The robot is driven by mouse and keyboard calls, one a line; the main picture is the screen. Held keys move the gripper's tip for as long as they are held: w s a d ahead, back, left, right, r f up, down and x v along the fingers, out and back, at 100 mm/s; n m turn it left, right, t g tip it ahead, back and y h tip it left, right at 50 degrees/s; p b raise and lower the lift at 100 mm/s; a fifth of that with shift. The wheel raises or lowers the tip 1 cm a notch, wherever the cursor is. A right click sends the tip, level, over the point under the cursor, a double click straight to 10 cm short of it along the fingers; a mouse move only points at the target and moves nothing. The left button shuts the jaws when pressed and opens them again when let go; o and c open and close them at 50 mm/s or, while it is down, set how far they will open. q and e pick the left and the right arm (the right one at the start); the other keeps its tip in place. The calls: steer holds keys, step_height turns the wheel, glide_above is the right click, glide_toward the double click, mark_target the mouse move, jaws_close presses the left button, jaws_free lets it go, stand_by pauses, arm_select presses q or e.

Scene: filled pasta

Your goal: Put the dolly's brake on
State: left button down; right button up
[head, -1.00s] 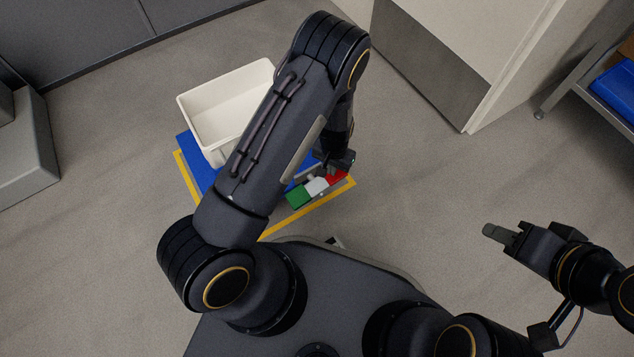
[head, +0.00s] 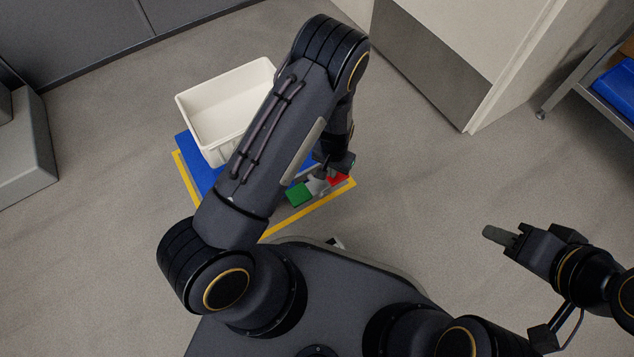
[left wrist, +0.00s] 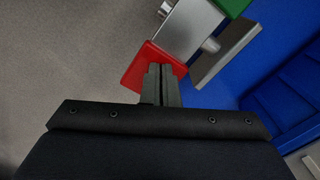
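The blue dolly (head: 195,160) stands on the floor, partly hidden behind my left arm. Its pedal has a red end (head: 338,180), a grey middle (head: 317,186) and a green end (head: 299,194). In the left wrist view, the red pad (left wrist: 140,68) lies under the fingertips of my left gripper (left wrist: 161,72), with the grey middle (left wrist: 188,28) and green pad (left wrist: 234,5) beyond. The left fingers are together, with nothing between them. They overlap the red pad and seem to touch it. My right gripper (head: 497,235) is over bare floor at the right; its finger opening cannot be made out.
A white bin (head: 195,118) sits on the dolly. A yellow line (head: 300,217) on the floor frames the dolly. A pale cabinet or wall corner (head: 450,60) stands behind, and a shelf with a blue crate (head: 616,90) at the far right. Floor at centre right is clear.

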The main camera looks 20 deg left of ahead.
arm_select(q)
steer(key=shift+f, duration=0.15)
steer(key=shift+r+p, duration=2.7)
steer(key=shift+r, duration=0.95)
